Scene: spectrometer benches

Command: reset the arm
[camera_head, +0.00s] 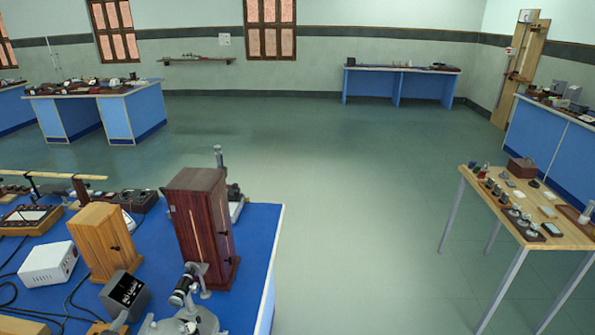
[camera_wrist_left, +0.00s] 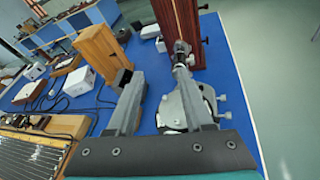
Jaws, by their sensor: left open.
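My left gripper (camera_head: 132,321) shows at the bottom edge of the head view, over the blue bench. In the left wrist view its two grey fingers (camera_wrist_left: 158,82) are apart, with only blue bench top between their tips. The grey spectrometer (camera_head: 187,318) with a dark telescope tube stands close to the right of the gripper. It also shows in the left wrist view (camera_wrist_left: 207,97), partly behind the right finger; I cannot tell whether they touch. My right gripper is in neither view.
A dark red wooden cabinet (camera_head: 201,226) and a lighter wooden box (camera_head: 103,241) stand on the bench beyond the gripper. A white box (camera_head: 48,263), a dark meter (camera_head: 125,292) and loose cables lie left. Open floor (camera_head: 340,235) separates this bench from a wooden table (camera_head: 560,235).

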